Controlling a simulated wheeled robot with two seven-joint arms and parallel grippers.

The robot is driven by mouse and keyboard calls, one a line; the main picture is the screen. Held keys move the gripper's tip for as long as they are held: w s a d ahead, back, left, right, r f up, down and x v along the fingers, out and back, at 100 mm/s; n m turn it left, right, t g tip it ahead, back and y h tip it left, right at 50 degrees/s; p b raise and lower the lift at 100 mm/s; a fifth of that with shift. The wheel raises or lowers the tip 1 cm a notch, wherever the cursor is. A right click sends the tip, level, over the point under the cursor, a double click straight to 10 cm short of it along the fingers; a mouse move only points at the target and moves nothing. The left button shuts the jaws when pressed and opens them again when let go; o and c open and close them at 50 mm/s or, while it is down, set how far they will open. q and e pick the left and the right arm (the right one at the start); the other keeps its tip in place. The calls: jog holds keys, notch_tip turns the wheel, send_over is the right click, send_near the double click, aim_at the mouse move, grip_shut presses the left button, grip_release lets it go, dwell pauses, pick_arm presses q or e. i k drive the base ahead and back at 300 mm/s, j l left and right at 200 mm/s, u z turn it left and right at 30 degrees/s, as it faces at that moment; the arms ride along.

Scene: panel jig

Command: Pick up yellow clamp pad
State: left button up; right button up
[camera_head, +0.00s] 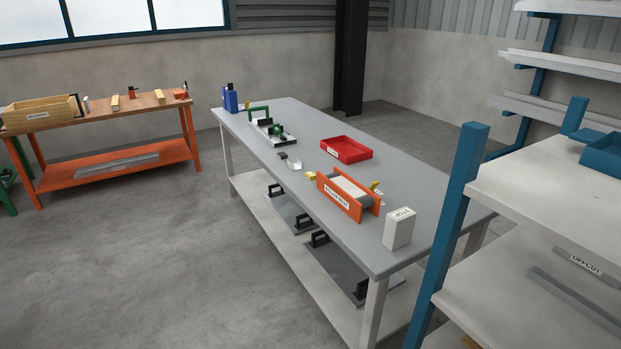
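A small yellow block (310,176), which looks like a clamp pad, lies on the grey table (405,190) just left of an orange-sided holder (341,201). A second small yellow piece (375,186) shows at the right side of that holder, partly hidden behind it. At this size I cannot tell for sure which of the two is the clamp pad. Neither of my grippers is in view.
A red tray (346,157), a green-handled jig (272,131) and a white box (399,229) stand on the table. Black-handled panels lie on its lower shelf. A blue-post rack (455,220) is close on the right. Open floor (150,270) lies to the left.

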aim_at(309, 176)
jog(key=i+j+u, duration=0.25)
jog(key=i, duration=1.2)
jog(key=i+j+u, duration=0.2)
jog(key=i, duration=1.25)
jog(key=l, duration=0.1)
